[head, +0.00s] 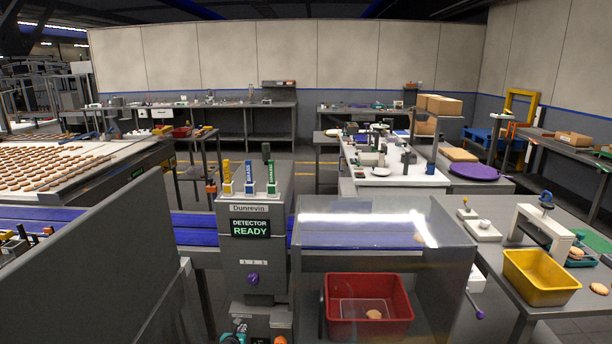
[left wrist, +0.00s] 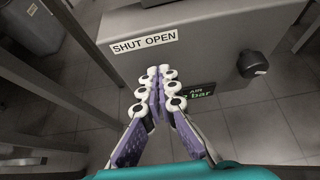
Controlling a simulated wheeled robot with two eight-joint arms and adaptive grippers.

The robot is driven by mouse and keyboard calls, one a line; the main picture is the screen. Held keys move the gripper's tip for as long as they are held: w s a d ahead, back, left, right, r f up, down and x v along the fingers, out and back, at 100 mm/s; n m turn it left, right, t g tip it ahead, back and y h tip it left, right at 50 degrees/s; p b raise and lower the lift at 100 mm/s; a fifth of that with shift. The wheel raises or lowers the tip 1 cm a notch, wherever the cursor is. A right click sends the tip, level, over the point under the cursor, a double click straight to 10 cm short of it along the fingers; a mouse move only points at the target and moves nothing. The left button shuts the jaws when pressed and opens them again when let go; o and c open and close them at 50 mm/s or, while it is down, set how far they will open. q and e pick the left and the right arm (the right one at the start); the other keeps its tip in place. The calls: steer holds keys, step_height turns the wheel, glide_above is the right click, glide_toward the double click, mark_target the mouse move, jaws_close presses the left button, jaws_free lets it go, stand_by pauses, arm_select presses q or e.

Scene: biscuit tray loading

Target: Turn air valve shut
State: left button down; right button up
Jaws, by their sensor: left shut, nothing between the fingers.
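In the left wrist view a grey box (left wrist: 215,45) carries a white label reading SHUT OPEN (left wrist: 144,42). A black knob (left wrist: 253,65) sticks out at the box's right side. A dark green display (left wrist: 200,91) reading AIR and bar is partly hidden behind my fingers. My left gripper (left wrist: 162,72) is shut and empty, its fingertips just below the label. I cannot tell whether they touch the box, and no valve handle shows clearly by the label. In the head view only part of my left gripper (head: 240,329) shows at the bottom edge. My right gripper is not in view.
In the head view a grey detector cabinet (head: 253,215) with a purple knob (head: 253,279) stands above my left gripper. A red crate (head: 368,337) sits right of it behind a clear guard (head: 450,240). A grey panel (head: 100,270) stands at left. Grey metal legs (left wrist: 50,75) flank the left wrist view.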

arm_select(q)
steer(key=shift+a, duration=0.75)
steer(key=shift+a+f, duration=0.1)
steer(key=shift+a, duration=0.25)
stand_by(0.5)
steer(key=s, duration=0.6)
steer(key=shift+a+r, duration=0.2)
steer(key=shift+r, duration=0.2)
